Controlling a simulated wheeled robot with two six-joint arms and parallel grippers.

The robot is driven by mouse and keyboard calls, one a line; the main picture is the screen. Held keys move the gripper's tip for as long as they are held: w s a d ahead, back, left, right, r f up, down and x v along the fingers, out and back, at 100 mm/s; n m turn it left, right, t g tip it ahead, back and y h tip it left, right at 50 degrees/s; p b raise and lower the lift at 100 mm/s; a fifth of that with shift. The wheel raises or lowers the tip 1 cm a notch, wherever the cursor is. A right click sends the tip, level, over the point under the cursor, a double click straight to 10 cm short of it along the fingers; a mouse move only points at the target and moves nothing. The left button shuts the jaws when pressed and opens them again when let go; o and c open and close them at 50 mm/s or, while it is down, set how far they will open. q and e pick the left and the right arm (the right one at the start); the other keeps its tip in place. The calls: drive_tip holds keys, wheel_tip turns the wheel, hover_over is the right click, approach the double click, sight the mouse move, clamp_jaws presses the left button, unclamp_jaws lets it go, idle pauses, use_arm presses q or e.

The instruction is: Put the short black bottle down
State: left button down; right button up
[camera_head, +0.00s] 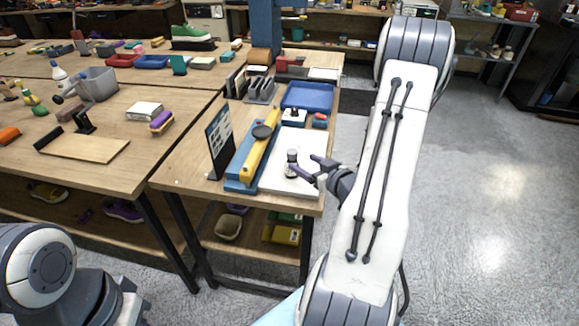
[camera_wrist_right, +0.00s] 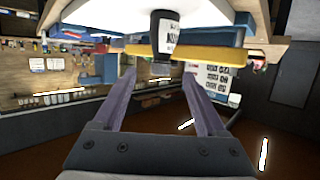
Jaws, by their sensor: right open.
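The short black bottle (camera_head: 291,166) stands upright on a white board (camera_head: 299,147) at the right end of the workbench. It has a dark body with a white label. In the right wrist view, which is turned over, the bottle (camera_wrist_right: 162,36) hangs down from the white board (camera_wrist_right: 100,14). My right gripper (camera_head: 308,167) is open beside the bottle, on its right. In the wrist view its fingertips (camera_wrist_right: 159,76) are apart, with the bottle just ahead between their lines; I cannot tell whether they touch it. My left gripper is out of view; only my left arm shows.
A yellow tool (camera_head: 259,148) lies on a blue base left of the board, with a dark sign (camera_head: 219,142) beyond it. A blue tray (camera_head: 308,97) sits behind. The bench's right edge is close to my right gripper, with open floor beyond.

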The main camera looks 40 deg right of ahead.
sight(295, 158)
drive_tip(key=shift+b+x, duration=1.4)
drive_tip(key=shift+b, duration=2.15)
drive_tip(key=shift+p+x, duration=0.35)
drive_tip(key=shift+x, duration=3.45)
drive_tip(key=shift+f, duration=0.15)
clamp_jaws()
